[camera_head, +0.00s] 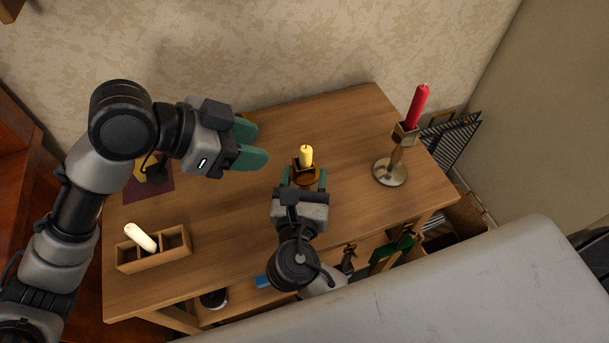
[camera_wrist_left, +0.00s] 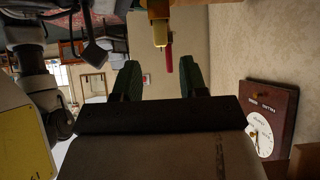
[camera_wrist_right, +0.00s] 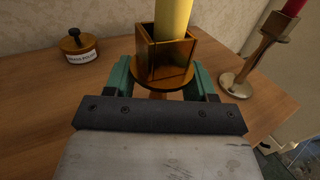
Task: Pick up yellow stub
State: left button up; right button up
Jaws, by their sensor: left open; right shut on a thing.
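The yellow stub (camera_head: 307,157) stands upright in a small square brass holder (camera_head: 305,174) with a round dish under the cup. It also shows in the right wrist view (camera_wrist_right: 173,18). My right gripper (camera_head: 305,184) is shut on the holder, its green fingers on either side below the cup (camera_wrist_right: 165,52). I cannot tell whether the holder touches the table. My left gripper (camera_head: 256,146) is open and empty above the table, left of the stub and apart from it. The left wrist view looks upside down and shows the stub (camera_wrist_left: 161,33) beyond the fingers.
A red candle (camera_head: 418,106) stands in a tall brass candlestick (camera_head: 390,172) at the right. A wooden tray (camera_head: 125,261) at front left holds a white candle (camera_head: 140,237). A labelled tin (camera_wrist_right: 78,47) stands at the back. Bare wooden table (camera_head: 225,215) lies between.

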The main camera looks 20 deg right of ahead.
pick_arm(q)
jog(key=shift+o, duration=1)
jog(key=shift+d, duration=0.1)
pick_arm(e)
jog(key=shift+c, duration=0.2)
pick_arm(q)
notch_tip(320, 180, up, 6)
jog(key=m+y, duration=1)
jog(key=m, duration=0.4)
send_over(305, 148)
jog(key=f, duration=0.6)
jog(key=shift+w+a, duration=0.15)
jog(key=shift+a, duration=0.15)
jog(key=shift+d+f, duration=0.2)
jog(key=shift+f, duration=1.2)
jog(key=shift+d+f, duration=0.15)
jog(key=shift+f, duration=1.25)
